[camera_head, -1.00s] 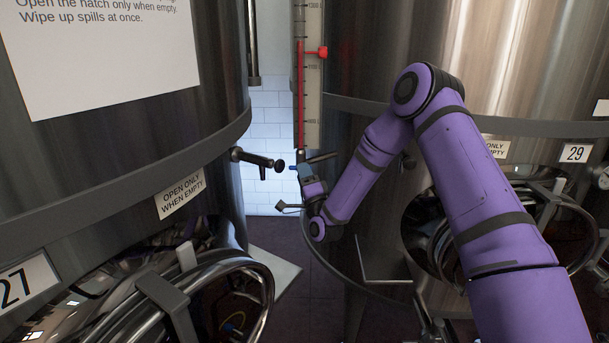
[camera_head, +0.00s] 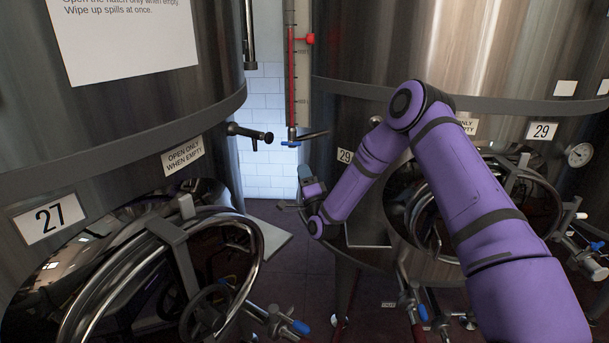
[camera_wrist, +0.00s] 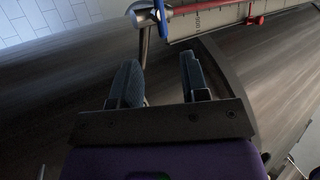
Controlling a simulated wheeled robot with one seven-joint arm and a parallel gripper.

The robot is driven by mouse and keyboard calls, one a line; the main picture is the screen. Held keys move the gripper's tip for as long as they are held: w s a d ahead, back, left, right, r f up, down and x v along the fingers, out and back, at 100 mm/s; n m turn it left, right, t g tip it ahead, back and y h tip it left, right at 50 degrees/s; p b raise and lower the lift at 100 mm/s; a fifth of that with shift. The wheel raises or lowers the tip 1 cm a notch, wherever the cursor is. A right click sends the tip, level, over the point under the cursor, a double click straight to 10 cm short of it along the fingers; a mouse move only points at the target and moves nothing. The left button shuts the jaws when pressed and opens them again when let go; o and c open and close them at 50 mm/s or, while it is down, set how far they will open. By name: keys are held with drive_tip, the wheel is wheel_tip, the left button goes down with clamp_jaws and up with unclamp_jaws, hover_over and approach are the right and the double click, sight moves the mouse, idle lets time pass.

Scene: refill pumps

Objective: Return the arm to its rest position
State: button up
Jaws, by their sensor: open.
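My purple arm (camera_head: 470,190) is bent at the elbow and reaches into the gap between two steel tanks. My gripper (camera_head: 305,175) is at its far end, small and partly turned away, below the blue-handled valve (camera_head: 291,143) of the sight gauge. In the wrist view my gripper (camera_wrist: 158,78) shows two dark fingers standing apart with nothing held between them. The blue valve handle (camera_wrist: 161,17) shows beyond the fingertips, apart from them.
Tank 27 (camera_head: 120,120) with its round hatch (camera_head: 255,250) stands at left. A spout (camera_head: 250,133) sticks out from it. Tank 29 (camera_head: 400,50) is at right, partly behind my arm, with a dial (camera_head: 579,154) and pipes. The red-marked gauge (camera_head: 300,70) hangs at its edge.

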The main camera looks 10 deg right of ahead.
drive_tip(key=shift+r, duration=0.1)
drive_tip(key=s+r+n+g+y, duration=0.3)
drive_tip(key=r+n+g, duration=0.55)
drive_tip(key=r, duration=0.85)
drive_tip(key=s+d+r+n+g+h, duration=0.25)
drive_tip(key=s+r, duration=0.25)
drive_tip(key=s, duration=0.3)
drive_tip(key=s+d+r+n+g+h, duration=0.1)
drive_tip(key=s+d+g, duration=0.1)
drive_tip(key=s, duration=1.1)
drive_tip(key=s+d+r+n+g+h, duration=0.1)
drive_tip(key=s+d+g, duration=0.1)
drive_tip(key=s, duration=1.1)
drive_tip(key=s+d+r+g+h, duration=0.1)
drive_tip(key=s+d+g+h, duration=0.1)
drive_tip(key=s, duration=1.2)
drive_tip(key=shift+d+r+n+g, duration=0.25)
drive_tip(key=shift+n+g, duration=0.15)
drive_tip(key=shift+g, duration=0.5)
drive_tip(key=shift+s, duration=0.1)
